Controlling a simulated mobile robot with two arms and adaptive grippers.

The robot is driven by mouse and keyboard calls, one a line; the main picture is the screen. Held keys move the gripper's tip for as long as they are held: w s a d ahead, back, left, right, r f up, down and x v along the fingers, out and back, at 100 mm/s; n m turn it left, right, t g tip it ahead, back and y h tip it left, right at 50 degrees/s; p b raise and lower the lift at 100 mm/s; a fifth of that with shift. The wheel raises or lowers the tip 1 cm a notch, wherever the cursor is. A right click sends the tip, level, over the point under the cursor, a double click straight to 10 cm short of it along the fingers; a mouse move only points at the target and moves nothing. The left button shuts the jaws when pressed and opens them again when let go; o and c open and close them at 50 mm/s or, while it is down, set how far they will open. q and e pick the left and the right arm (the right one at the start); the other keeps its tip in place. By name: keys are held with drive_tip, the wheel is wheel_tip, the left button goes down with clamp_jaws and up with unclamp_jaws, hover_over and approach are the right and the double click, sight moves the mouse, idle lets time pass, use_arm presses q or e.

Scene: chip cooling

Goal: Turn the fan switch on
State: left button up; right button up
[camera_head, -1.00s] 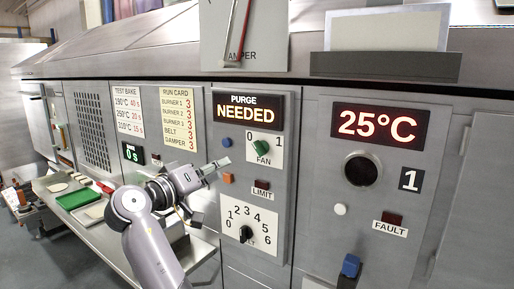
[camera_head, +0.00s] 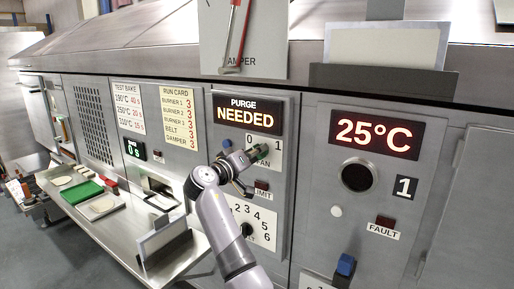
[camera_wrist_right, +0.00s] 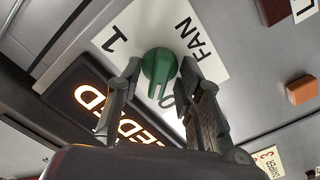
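The fan switch is a green knob (camera_wrist_right: 159,64) on a white plate (camera_wrist_right: 140,25) marked 0, 1 and FAN. In the wrist view its ridge points nearer the 0 than the 1. My right gripper (camera_wrist_right: 161,66) is open, with one fingertip on each side of the knob and slight gaps visible. In the head view my right gripper (camera_head: 260,153) is at the fan plate (camera_head: 277,154) and largely hides the knob. My left gripper is not in view.
Above the switch, a display (camera_head: 248,112) reads PURGE NEEDED. Below it are a LIMIT lamp (camera_head: 262,186) and a numbered dial (camera_head: 247,229). An orange button (camera_wrist_right: 301,89) is near the switch. A steel shelf (camera_head: 125,240) with trays juts out at left.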

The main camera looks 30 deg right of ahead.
drive_tip(key=shift+w+d, duration=0.1)
drive_tip(key=shift+d, duration=0.2)
drive_tip(key=shift+c, duration=0.4)
clamp_jaws()
